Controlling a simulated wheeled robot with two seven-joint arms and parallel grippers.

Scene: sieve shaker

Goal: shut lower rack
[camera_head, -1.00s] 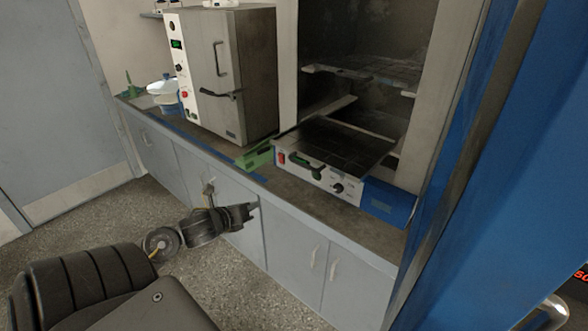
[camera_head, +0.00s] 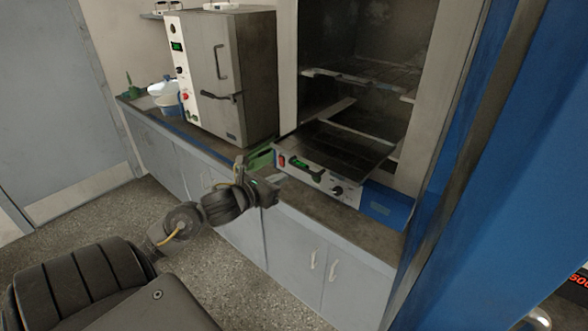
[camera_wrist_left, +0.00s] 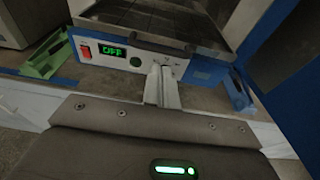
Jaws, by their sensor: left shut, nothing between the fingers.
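The lower rack (camera_head: 345,148) is a dark flat grid with a pale front rim, low in the open cabinet on the right. It reaches forward to just above a white control panel (camera_head: 352,188). The rack (camera_wrist_left: 165,18) also shows at the top of the left wrist view. My left gripper (camera_head: 284,178) is shut and empty, in front of the panel's left part. In the left wrist view its pale fingers (camera_wrist_left: 162,84) are together and overlap the panel's lower edge; I cannot tell whether they touch it. My right gripper is not in view.
An upper rack (camera_head: 362,83) sits inside the cabinet. A closed grey oven (camera_head: 240,80) stands to the left, with a white bowl (camera_head: 162,89) beyond it. Green and blue (camera_head: 385,205) brackets flank the panel. A blue upright (camera_head: 480,180) bounds the right.

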